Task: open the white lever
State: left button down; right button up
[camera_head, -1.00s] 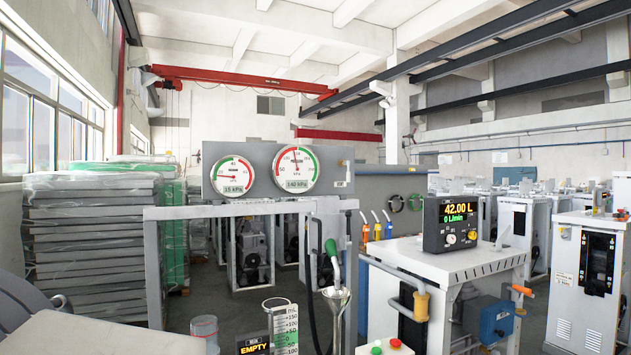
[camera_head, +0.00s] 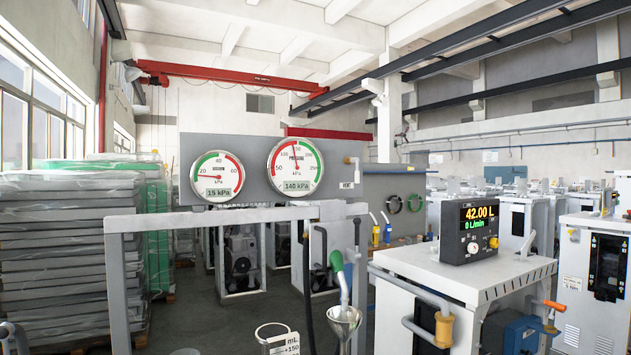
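I cannot clearly pick out a white lever. A pale pipe fitting (camera_head: 352,162) sticks out at the right end of the grey gauge panel (camera_head: 230,150), by a "VENT" label; whether it carries a lever is too small to tell. A green-handled nozzle (camera_head: 337,262) stands in a metal funnel (camera_head: 344,318). An orange-handled valve (camera_head: 550,306) sits on the right side of the white dispenser cabinet (camera_head: 400,300). Neither of my grippers shows; only a small dark piece, possibly of my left arm, is at the lower left edge.
The left gauge (camera_head: 217,177) reads 15 kPa and the right gauge (camera_head: 295,170) 140 kPa. A black meter (camera_head: 468,231) on the cabinet shows 42.00 L. A grey frame (camera_head: 125,290) stands in front. Wrapped stacks (camera_head: 65,260) fill the left. Some floor shows behind the frame.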

aim_at(357, 173)
jog(key=z, duration=0.2)
jog(key=i, duration=1)
jog(key=z, duration=0.7)
